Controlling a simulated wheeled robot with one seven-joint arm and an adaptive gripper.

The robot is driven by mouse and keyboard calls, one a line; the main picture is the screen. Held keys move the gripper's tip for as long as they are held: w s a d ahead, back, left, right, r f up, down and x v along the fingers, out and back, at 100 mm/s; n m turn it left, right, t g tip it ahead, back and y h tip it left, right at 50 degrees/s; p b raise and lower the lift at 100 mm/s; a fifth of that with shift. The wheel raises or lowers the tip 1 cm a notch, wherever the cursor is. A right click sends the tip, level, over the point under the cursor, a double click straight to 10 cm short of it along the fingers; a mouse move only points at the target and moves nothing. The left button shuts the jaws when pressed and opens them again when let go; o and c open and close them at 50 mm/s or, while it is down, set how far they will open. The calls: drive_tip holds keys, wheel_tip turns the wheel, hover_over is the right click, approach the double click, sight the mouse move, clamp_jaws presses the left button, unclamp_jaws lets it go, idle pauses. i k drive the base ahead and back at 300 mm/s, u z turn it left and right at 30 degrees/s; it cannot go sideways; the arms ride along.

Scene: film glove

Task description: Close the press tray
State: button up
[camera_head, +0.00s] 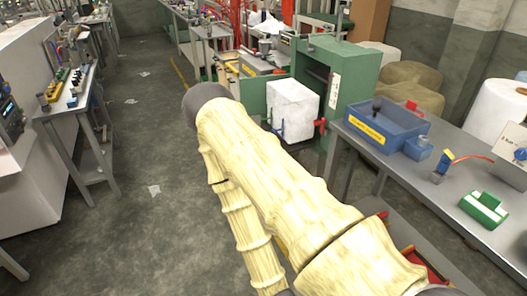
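A green press-like cabinet (350,88) stands past my arm, right of the picture's middle, with a dark opening in its front. A white block (292,108) sits in front of that opening, outside the cabinet. The block appears to rest on a pulled-out tray, but I cannot clearly make out the tray's surface. Small red (320,124) and blue handle-like parts show beside the block. My arm, in a pale yellow wrinkled cover, crosses the middle and hides the area below the block. My gripper is not in view.
A grey table (440,178) at right holds a blue box (385,130) with a yellow label and a green item (484,208). A workbench (66,95) with tools stands at left. The concrete floor (130,130) between is mostly clear.

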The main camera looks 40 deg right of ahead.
sight(298, 147)
drive_tip(key=k, duration=0.4)
drive_tip(key=z, duration=0.95)
drive_tip(key=i, duration=1)
drive_tip(key=k, duration=0.6)
drive_tip(key=u, duration=0.8)
drive_tip(key=i, duration=1)
drive_tip(key=z, duration=0.1)
